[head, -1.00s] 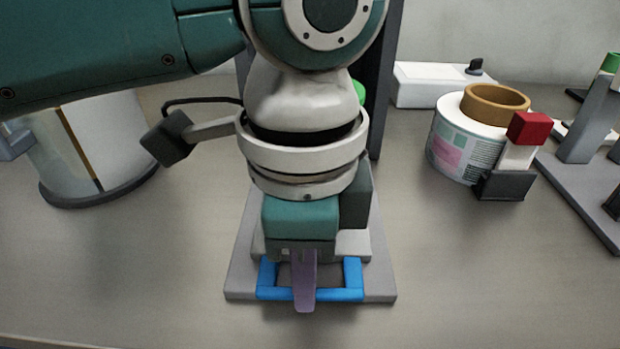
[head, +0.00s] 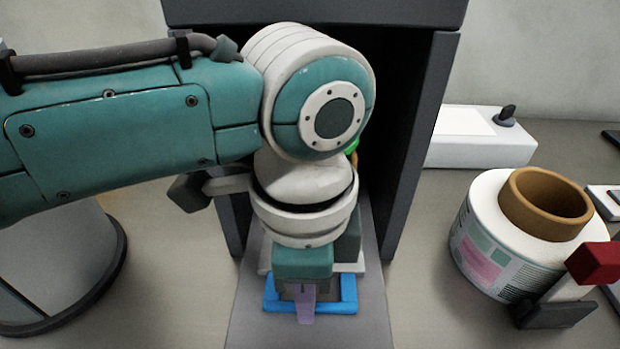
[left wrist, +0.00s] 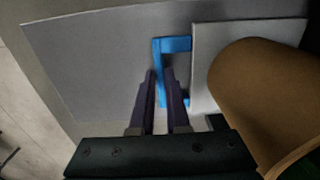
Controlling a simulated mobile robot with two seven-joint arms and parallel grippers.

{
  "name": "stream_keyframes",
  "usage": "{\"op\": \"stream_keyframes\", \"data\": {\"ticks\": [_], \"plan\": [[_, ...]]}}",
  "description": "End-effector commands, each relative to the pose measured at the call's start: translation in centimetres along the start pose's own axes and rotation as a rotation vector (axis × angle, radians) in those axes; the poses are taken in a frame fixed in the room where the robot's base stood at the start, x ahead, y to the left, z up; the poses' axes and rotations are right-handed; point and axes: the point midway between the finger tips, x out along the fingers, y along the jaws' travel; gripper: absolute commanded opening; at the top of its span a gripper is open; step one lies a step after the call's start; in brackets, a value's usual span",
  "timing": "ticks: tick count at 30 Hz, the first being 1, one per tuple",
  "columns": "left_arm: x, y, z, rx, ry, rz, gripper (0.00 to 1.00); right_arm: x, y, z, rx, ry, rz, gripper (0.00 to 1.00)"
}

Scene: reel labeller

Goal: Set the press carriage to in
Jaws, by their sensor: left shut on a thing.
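The press carriage is a pale plate (head: 350,268) with a blue handle (head: 349,290) at its front, on a grey base plate (head: 365,322) that runs into the dark press frame (head: 425,130). My left gripper (head: 305,312) points down, shut on the blue handle. In the left wrist view, the fingers (left wrist: 161,85) straddle a bar of the blue handle (left wrist: 176,44), with the pale carriage plate (left wrist: 205,45) beside it. A brown cylinder (left wrist: 255,85) rises over the carriage plate. My arm hides much of the carriage and the frame opening. My right gripper is out of view.
A white box (head: 480,140) with a dark knob stands behind. A pale round-based object (head: 60,270) is at the left.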

Motion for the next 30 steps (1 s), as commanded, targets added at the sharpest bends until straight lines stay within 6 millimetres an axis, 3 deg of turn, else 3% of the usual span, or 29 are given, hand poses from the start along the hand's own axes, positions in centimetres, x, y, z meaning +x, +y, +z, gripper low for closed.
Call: {"op": "stream_keyframes", "data": {"ticks": [16,17,24,30], "plan": [[-0.09,-0.04,-0.07,0.001,0.002,-0.001,0.0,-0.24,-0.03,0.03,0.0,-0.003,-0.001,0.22],[-0.09,-0.04,-0.07,0.001,0.002,-0.001,0.17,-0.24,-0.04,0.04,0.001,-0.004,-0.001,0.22],[-0.07,-0.03,-0.04,0.001,0.001,-0.001,0.44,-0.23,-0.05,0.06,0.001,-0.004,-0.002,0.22],[-0.06,-0.03,-0.03,0.0,0.001,-0.001,0.44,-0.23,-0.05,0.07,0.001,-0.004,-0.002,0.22]]}}
